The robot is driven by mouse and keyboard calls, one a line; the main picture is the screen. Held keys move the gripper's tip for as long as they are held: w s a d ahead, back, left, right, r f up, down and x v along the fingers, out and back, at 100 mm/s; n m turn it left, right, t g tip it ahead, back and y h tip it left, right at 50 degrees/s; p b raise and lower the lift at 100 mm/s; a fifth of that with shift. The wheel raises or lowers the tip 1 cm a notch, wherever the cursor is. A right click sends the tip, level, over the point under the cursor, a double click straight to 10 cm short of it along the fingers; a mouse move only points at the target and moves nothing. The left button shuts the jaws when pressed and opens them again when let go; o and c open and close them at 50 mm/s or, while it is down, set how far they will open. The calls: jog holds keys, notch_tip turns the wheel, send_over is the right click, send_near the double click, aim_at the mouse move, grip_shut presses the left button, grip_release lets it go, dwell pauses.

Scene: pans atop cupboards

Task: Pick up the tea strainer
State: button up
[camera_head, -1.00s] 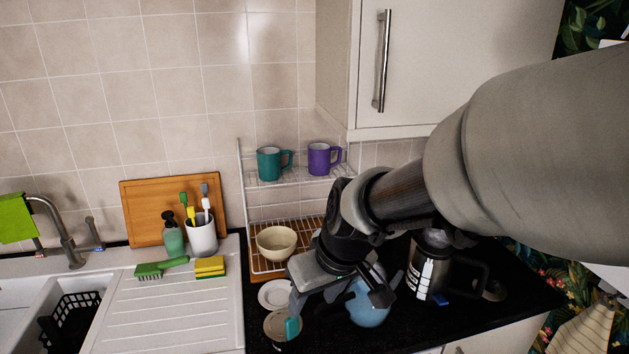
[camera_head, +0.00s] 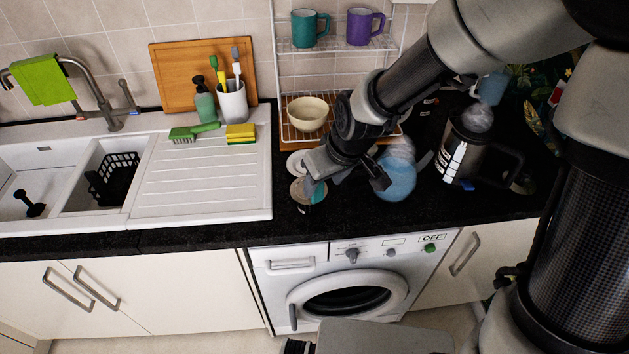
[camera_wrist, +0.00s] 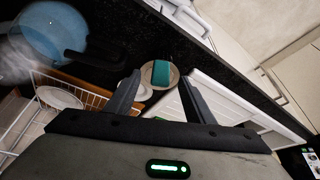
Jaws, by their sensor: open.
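My gripper (camera_head: 345,181) is open above the black worktop, and it shows at close range in the wrist view (camera_wrist: 160,80). A round beige dish-like thing (camera_wrist: 146,92) with a teal block (camera_wrist: 161,73) on it lies beyond and between my fingertips. In the head view the round thing (camera_head: 302,191) is partly behind my left finger. I cannot make out the tea strainer for certain; no mesh or strainer handle shows clearly.
A wire rack holds a cream bowl (camera_head: 308,113), with a small white plate (camera_head: 297,161) in front. The sink's drainboard (camera_head: 205,180) is left.

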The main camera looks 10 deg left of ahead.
aim_at(318, 201)
jog(key=x, duration=0.5)
jog(key=shift+w+a, duration=0.2)
jog(key=shift+a, duration=0.1)
jog(key=shift+r, duration=0.1)
grip_shut()
